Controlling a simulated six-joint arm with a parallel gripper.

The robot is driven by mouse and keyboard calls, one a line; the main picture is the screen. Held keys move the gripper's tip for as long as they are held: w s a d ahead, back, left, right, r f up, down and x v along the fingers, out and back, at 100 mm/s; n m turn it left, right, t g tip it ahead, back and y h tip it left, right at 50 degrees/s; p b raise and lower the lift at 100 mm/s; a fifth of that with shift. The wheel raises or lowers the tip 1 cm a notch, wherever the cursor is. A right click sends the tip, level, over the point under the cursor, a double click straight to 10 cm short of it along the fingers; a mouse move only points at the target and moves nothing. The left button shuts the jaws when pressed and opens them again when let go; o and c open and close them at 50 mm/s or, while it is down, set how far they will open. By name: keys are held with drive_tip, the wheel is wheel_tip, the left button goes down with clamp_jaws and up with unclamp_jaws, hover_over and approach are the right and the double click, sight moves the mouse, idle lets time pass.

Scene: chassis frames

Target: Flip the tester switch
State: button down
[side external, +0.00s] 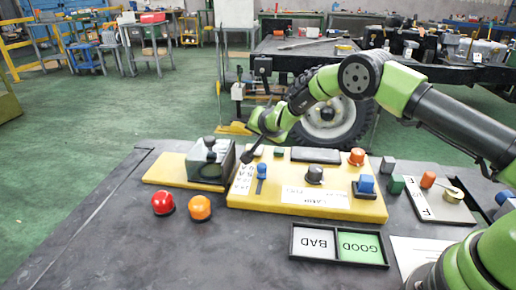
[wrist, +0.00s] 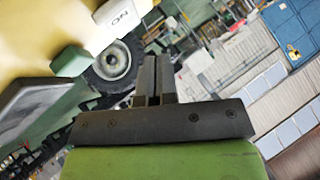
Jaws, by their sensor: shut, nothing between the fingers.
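The yellow tester panel (side external: 300,205) lies on the dark table. It carries a blue lever-like part (side external: 262,172), a black knob (side external: 314,175), an orange button (side external: 357,156), a blue button (side external: 366,184) and white labels. I cannot tell for certain which part is the switch. My gripper (side external: 246,156) is shut and empty at the panel's back left corner; contact cannot be told. In the wrist view my gripper (wrist: 158,75) has its fingers together.
A grey fixture with a clear plate (side external: 210,160) stands close left of my gripper. Red (side external: 163,202) and orange (side external: 200,207) domes sit in front of it. The BAD/GOOD tray (side external: 338,261) lies in front of the panel. The left front table is clear.

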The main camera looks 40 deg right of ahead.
drive_tip(key=shift+s+a+r, duration=0.15)
drive_tip(key=shift+r, duration=1.25)
drive_tip(key=s+a+r+n+y, duration=0.2)
drive_tip(key=s+r, duration=0.4)
drive_tip(key=r, duration=0.4)
drive_tip(key=s+a+r+n+y, duration=0.25)
drive_tip(key=s+r, duration=0.25)
drive_tip(key=r, duration=0.6)
drive_tip(key=s+n+g, duration=0.2)
drive_tip(key=s+g, duration=0.1)
drive_tip(key=s, duration=2.5)
drive_tip(key=shift+s+d+f, duration=0.25)
drive_tip(key=shift+d, duration=0.05)
